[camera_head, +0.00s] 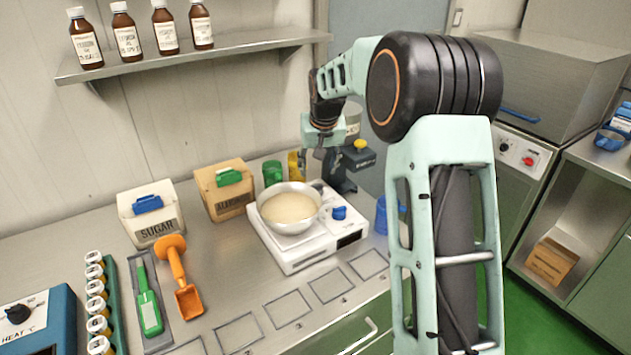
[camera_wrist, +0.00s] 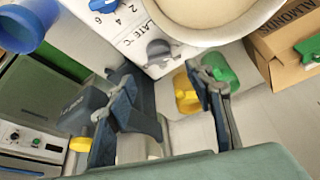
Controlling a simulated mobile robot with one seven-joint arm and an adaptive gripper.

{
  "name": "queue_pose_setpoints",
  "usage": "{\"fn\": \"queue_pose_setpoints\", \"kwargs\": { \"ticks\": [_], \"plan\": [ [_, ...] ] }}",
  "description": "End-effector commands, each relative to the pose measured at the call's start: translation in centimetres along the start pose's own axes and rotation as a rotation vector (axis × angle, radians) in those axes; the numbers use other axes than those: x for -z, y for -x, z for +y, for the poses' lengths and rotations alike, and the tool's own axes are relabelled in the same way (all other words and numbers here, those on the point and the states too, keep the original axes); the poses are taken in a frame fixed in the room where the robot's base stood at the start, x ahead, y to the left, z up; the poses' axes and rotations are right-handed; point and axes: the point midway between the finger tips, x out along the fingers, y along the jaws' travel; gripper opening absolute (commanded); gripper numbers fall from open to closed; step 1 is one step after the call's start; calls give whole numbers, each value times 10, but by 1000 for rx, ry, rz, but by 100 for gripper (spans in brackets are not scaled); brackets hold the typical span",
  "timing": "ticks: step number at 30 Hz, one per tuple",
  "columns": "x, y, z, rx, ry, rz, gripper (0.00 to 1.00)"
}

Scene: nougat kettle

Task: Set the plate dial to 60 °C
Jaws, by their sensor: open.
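The white hot plate (camera_head: 290,258) stands on the counter with a pan (camera_head: 290,226) of pale mass on it. In the wrist view the hot plate (camera_wrist: 135,28) shows lettering reading "LATE °C" beside a grey dial (camera_wrist: 157,51). A blue knob (camera_wrist: 103,5) with numbers sits farther along the same panel, and it also shows in the head view (camera_head: 340,212). My gripper (camera_head: 318,162) is over the back of the plate. In the wrist view its open fingers (camera_wrist: 163,78) are apart, with the grey dial just beyond and between the tips. The dial's setting is unreadable.
A dark stand head (camera_head: 360,157) with a yellow knob rises close to my gripper. A green mug (camera_head: 272,172) and a yellow mug (camera_head: 295,165) stand behind the pan. Sugar (camera_head: 153,222) and almond (camera_head: 228,198) boxes are left; a blue cup (camera_head: 388,215) is right.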

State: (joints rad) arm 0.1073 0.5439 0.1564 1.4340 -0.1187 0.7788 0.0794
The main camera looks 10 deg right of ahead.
Motion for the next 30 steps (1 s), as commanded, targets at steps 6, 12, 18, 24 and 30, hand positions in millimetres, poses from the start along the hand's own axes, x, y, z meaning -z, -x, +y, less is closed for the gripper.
{"fn": "queue_pose_setpoints", "kwargs": {
  "ticks": [6,12,18,24,30],
  "plan": [
    [0,-43,0,0,0,-3,48],
    [0,-71,0,-1,1,-2,48],
    [0,-82,0,-1,1,0,48],
    [0,-83,0,-2,1,1,48],
    [0,-83,0,-2,1,0,34]
  ]
}}
